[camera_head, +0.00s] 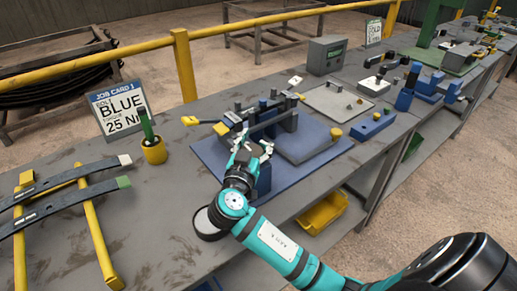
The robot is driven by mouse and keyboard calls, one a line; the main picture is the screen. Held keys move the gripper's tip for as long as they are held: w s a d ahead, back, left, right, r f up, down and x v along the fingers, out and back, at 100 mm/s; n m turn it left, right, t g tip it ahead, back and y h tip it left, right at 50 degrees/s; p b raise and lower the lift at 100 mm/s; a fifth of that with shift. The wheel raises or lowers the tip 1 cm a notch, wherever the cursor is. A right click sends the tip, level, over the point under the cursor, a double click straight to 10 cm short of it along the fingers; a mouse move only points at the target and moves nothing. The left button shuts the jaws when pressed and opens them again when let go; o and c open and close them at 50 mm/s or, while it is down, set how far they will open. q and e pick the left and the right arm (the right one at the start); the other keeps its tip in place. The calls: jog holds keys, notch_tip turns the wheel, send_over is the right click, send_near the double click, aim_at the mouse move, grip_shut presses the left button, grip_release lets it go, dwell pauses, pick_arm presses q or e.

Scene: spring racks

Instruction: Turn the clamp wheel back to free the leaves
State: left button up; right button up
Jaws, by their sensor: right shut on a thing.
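The blue clamp fixture (264,180) stands on a blue base plate (212,155) in the middle of the bench. Dark leaves (275,122) lie across its top, with a yellow piece at their left end. My right gripper (252,152) reaches in from the lower right and is shut at the near side of the fixture, on what seems to be the clamp wheel. The fingers and wrist hide most of the wheel, so its turn cannot be told. My left gripper is not in view.
Two dark leaves (68,200) with white and green ends rest on yellow bars at the left. A yellow cup (153,151) holds a green-handled tool. A job card (121,108) reads BLUE, 25 N. A grey plate (335,102) and blue blocks (373,126) stand right of the fixture.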

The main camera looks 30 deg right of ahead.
jog(key=shift+w+a+f+n+t+y+b, duration=0.15)
jog(key=shift+a+n+t+y+b, duration=0.1)
jog(key=shift+n+t+y, duration=0.55)
jog(key=shift+w+a+f+n+t+y+b, duration=0.15)
jog(key=shift+n+t+y+b, duration=0.1)
jog(key=shift+n+t+y, duration=0.5)
jog(key=shift+r+y, duration=0.1)
jog(key=shift+y, duration=0.15)
jog(key=o, duration=1.4)
jog(key=shift+s+r, duration=0.1)
jog(key=shift+s, duration=0.05)
jog(key=v, duration=1.1)
jog(key=shift+s+a, duration=0.3)
jog(key=shift+a, duration=0.05)
